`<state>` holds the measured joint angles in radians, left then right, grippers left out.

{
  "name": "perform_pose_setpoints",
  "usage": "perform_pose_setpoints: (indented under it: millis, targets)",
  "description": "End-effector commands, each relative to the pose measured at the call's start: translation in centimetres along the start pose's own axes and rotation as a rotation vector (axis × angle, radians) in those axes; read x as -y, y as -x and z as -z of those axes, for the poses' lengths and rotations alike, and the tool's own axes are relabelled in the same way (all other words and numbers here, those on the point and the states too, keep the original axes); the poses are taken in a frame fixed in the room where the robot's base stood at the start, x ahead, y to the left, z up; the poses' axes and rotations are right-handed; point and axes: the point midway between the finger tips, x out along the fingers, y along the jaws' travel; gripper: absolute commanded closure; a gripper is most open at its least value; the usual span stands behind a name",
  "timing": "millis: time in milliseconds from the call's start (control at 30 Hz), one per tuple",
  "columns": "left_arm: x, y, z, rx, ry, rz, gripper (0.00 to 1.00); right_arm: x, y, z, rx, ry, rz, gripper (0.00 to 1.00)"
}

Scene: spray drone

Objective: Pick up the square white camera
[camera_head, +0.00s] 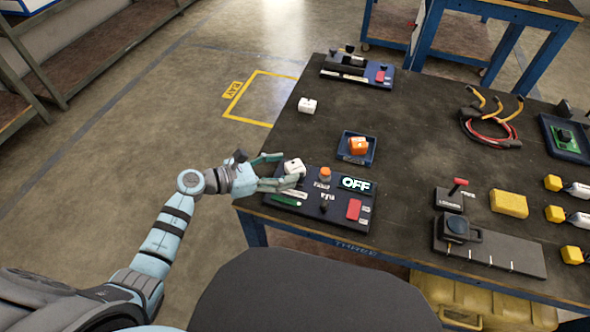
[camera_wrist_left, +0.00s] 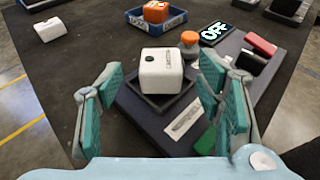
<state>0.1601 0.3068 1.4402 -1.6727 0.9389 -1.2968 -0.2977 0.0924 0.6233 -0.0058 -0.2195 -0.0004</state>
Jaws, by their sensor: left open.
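A square white camera (camera_head: 294,167) sits at the left end of a dark control panel near the table's left edge. In the left wrist view the white camera (camera_wrist_left: 161,70) rests in a shallow dark square tray (camera_wrist_left: 150,104), with a small dark round spot on its top. My left gripper (camera_head: 277,172) is open, reaching in from the left at the camera. In the left wrist view its teal fingers (camera_wrist_left: 160,95) stand apart on either side, with the camera just ahead between them. Contact does not show. My right gripper is not in view.
The panel carries an orange button (camera_head: 325,173), an OFF display (camera_head: 356,184) and a red switch (camera_head: 354,209). Behind it a blue tray (camera_head: 345,156) holds an orange block (camera_head: 358,146). Another white block (camera_head: 307,105) lies farther back. Left of the table is open floor.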

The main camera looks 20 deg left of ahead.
Motion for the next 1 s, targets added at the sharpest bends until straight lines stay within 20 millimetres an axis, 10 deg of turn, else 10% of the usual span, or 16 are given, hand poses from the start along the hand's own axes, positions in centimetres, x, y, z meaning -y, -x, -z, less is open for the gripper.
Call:
perform_pose_setpoints:
  millis: [367, 700, 1000]
  targets:
    - [0.1, -2.8, -0.1, 0.001, 0.002, 0.000, 0.40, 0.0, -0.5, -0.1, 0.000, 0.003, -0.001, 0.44]
    - [0.1, -2.7, -0.1, 0.001, 0.003, 0.000, 0.94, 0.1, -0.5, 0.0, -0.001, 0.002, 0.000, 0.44]
    - [0.1, -2.6, -0.6, 0.001, 0.002, 0.000, 0.97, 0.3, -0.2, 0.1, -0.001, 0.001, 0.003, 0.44]
